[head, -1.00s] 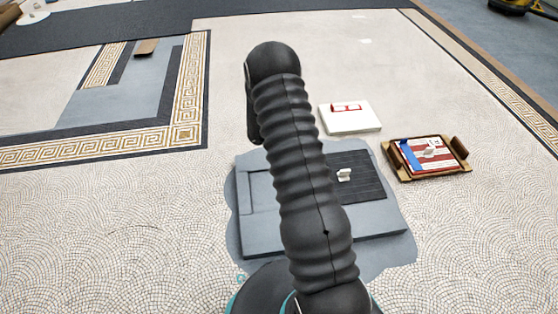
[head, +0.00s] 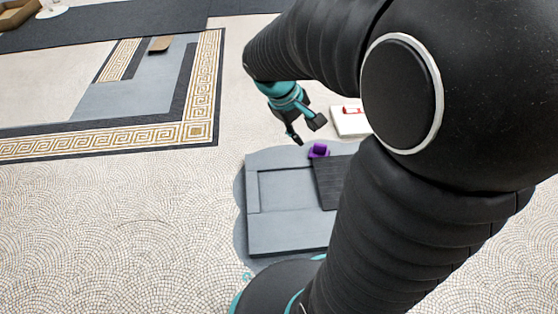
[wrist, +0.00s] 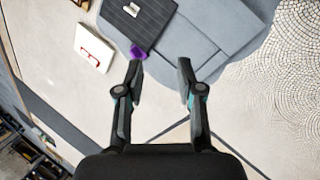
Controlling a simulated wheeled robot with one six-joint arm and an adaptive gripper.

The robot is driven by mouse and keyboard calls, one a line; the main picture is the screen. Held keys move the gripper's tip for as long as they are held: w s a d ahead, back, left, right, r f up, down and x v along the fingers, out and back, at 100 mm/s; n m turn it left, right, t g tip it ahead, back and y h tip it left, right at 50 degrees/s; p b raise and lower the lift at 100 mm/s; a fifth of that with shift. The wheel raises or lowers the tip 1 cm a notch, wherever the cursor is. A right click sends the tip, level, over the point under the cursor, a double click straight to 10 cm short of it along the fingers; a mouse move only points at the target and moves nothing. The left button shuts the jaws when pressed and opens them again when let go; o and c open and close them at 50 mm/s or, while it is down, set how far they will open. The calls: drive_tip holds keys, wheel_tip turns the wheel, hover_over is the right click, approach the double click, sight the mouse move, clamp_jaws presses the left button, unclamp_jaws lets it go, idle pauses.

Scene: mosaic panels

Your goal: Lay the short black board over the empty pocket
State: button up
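A black ribbed board (head: 328,184) lies on the right part of a grey panel (head: 290,238), partly hidden by my arm. In the wrist view the black board (wrist: 152,30) shows a white handle (wrist: 132,9). The panel's left part has a shallow empty pocket (head: 285,190), framed by a thin border. A small purple thing (head: 318,151) stands at the panel's far edge, by the board's corner; it also shows in the wrist view (wrist: 137,51). My gripper (head: 309,132) is open and empty above the floor, beyond the panel's far edge; its fingers (wrist: 160,72) are apart.
A white block with a red mark (head: 349,121) sits on the floor behind the panel, right of my gripper. A patterned gold and black border (head: 200,90) with a small brown piece (head: 160,44) lies at the far left. My arm hides the right side.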

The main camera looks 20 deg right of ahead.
drive_tip(key=s+a+r+m+t+y, duration=0.3)
drive_tip(key=s+a+r+t+y, duration=0.1)
drive_tip(key=s+a, duration=0.7)
wheel_tip(320, 180, up, 3)
drive_tip(key=shift+s+a+f+t+y, duration=0.2)
drive_tip(key=shift+s+a+t+y, duration=0.1)
drive_tip(key=shift+s+t, duration=0.35)
drive_tip(key=shift+d, duration=0.15)
